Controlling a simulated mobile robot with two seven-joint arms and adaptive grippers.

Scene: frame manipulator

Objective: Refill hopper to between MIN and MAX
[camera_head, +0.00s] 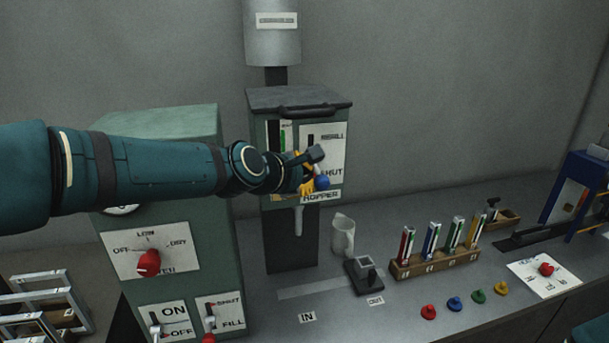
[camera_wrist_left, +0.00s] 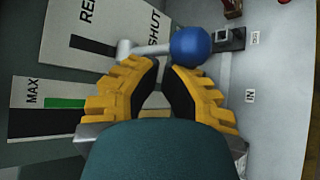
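The green hopper (camera_head: 261,160) stands at the back under a pale cylinder, its front marked HOPPER. Its lever has a blue ball knob (camera_head: 322,183) and sits by the SHUT end of the REFILL/SHUT plate (camera_head: 335,158). My left gripper (camera_head: 309,176) is at the hopper front, beside the knob. In the left wrist view, the yellow fingers (camera_wrist_left: 162,68) stand slightly apart, with the blue knob (camera_wrist_left: 192,46) and pale lever shaft (camera_wrist_left: 145,48) just beyond the tips. The level gauge (camera_wrist_left: 65,103) shows MAX and a green band; MIN and the fill level cannot be read. My right gripper is out of view.
A green cabinet (camera_head: 196,252) with a red knob (camera_head: 148,263) and switches stands front left. On the bench are a pale jug (camera_head: 342,235), a dark fixture (camera_head: 363,274) and a wooden rack (camera_head: 438,262) of coloured tubes. Bench space before the hopper is mostly clear.

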